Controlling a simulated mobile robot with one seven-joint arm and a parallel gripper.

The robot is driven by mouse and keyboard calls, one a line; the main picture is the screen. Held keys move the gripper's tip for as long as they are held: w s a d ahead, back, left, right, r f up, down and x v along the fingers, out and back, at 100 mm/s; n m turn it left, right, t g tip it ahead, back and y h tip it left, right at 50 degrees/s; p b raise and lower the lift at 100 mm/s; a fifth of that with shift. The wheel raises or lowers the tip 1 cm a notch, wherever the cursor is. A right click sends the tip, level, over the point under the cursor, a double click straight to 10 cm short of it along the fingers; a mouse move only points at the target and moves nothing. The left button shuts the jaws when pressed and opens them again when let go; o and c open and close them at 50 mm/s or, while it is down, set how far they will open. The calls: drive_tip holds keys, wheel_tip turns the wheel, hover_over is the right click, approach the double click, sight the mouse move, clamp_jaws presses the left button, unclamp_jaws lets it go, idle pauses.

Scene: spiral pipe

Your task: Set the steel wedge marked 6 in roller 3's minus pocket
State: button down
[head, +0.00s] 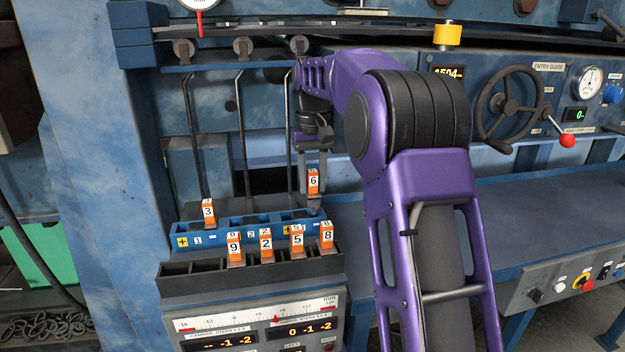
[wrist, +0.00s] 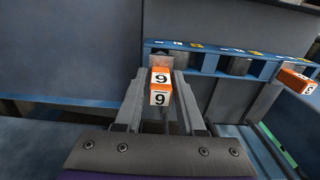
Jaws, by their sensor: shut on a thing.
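The orange-and-steel wedge marked 6 (head: 313,182) is held upright in my gripper (head: 314,160), which is shut on it. It also shows between the fingers in the wrist view (wrist: 160,88), where its digits look like 9. Its steel lower end is at the right end of the blue pocket strip (head: 222,239), around roller 3's minus end. I cannot tell whether it is inside the pocket or just above it. The strip also shows in the wrist view (wrist: 208,62). The pocket's opening is mostly hidden by the wedge and rack.
A wedge marked 3 (head: 208,211) stands in the strip's left end. The black rack (head: 182,268) in front holds wedges marked 9 (head: 234,247), 2 (head: 266,244), 5 (head: 297,240) and 8 (head: 327,235). Bent rods (head: 243,140) stand behind the strip.

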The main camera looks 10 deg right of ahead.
sight(313, 192)
drive_tip(key=shift+f+b, duration=1.3)
drive_tip(key=shift+f, duration=1.1)
drive_tip(key=shift+c, duration=2.2)
unclamp_jaws()
